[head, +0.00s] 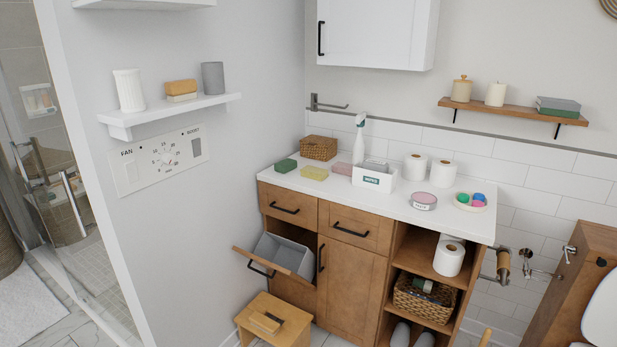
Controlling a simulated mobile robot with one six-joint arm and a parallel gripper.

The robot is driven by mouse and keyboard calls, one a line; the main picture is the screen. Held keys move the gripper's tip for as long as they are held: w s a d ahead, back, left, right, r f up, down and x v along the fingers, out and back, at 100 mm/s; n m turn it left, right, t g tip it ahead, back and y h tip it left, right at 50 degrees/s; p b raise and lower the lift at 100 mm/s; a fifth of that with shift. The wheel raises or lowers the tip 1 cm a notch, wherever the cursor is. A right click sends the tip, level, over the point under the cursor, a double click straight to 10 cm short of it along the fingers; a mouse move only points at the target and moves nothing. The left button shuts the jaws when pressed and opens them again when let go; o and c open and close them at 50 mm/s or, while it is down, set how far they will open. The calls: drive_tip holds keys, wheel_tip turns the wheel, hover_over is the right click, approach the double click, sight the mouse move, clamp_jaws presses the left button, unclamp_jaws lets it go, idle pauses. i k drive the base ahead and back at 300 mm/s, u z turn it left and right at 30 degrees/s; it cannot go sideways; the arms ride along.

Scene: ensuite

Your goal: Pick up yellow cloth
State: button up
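The yellow cloth (314,173) looks like a small folded pad. It lies flat on the white countertop (400,205), towards its left end. A green folded cloth (285,166) lies to its left and a pink one (342,169) to its right, with small gaps between them. A wicker basket (319,148) stands behind it. My gripper is not in view.
A spray bottle (360,138), a white wipes box (374,177), paper rolls (415,167), a pink tin (424,201) and a dish (470,202) stand further right. Below, a tilt-out bin (285,253) hangs open above a wooden stool (273,320). The counter's front left edge is clear.

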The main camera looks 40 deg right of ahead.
sight(310, 172)
drive_tip(key=z, duration=0.1)
drive_tip(key=i, duration=0.9)
